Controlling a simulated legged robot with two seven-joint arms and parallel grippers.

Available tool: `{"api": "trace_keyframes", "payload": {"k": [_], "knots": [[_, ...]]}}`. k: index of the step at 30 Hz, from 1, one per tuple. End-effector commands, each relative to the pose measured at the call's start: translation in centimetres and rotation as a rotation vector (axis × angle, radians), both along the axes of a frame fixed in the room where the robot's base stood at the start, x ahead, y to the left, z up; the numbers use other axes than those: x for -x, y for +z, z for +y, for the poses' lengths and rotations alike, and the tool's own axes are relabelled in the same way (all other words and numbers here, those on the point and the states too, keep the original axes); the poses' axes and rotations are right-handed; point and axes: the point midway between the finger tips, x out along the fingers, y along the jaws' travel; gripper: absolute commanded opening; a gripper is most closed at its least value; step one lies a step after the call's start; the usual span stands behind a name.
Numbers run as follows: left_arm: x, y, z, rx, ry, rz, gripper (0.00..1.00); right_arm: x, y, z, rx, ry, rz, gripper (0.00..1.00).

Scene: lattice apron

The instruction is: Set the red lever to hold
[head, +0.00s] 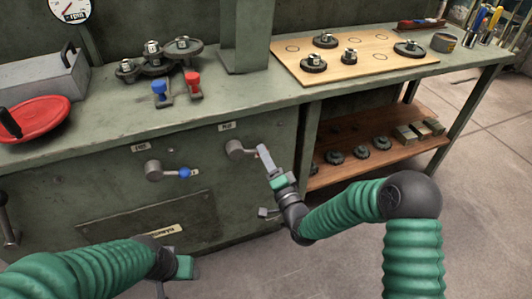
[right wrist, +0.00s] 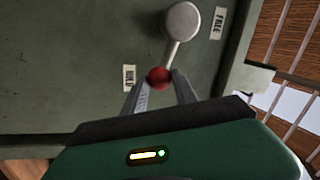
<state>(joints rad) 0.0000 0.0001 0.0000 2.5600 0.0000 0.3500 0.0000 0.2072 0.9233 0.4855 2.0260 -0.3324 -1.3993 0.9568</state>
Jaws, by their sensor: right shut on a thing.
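The red lever's grey hub (head: 235,149) is on the bench's front panel; its red knob is hidden by my right gripper (head: 262,153) in the head view. In the right wrist view, the gripper (right wrist: 159,80) is shut on the red knob (right wrist: 160,77), which sits between the fingertips. The lever's arm runs from the knob up to the hub (right wrist: 182,20). The HOLD plate (right wrist: 129,78) is just left of the knob. The FREE plate (right wrist: 218,22) is beside the hub. My left gripper (head: 177,269) is low at the left, its jaws unclear.
A blue-knobbed lever (head: 184,173) is left of the red one on the same panel. Small blue (head: 160,92) and red (head: 193,85) pieces stand on the bench top (head: 120,112), near dark geared parts. A lower shelf (head: 390,150) opens at the right. The floor in front is clear.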

Motion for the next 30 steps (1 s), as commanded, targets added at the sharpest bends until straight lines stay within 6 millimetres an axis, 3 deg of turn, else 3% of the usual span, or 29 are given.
{"api": "trace_keyframes", "payload": {"k": [22, 23, 27, 30], "knots": [[0.00, -0.05, 0.00, 0.000, 0.000, 0.000, 0.55, 0.05, -1.19, 0.06, -0.092, -0.005, 0.040, 0.00], [0.00, -0.06, 0.00, 0.000, 0.000, 0.000, 0.55, 0.05, -1.20, 0.06, -0.092, -0.005, 0.040, 0.35], [0.00, -0.06, 0.00, 0.000, 0.000, 0.000, 0.55, 0.07, -1.14, 0.10, -0.092, -0.004, 0.038, 0.54], [0.00, -0.05, 0.00, 0.000, 0.000, 0.000, 0.55, 0.09, -1.03, 0.14, -0.092, -0.003, 0.035, 0.55]]}}
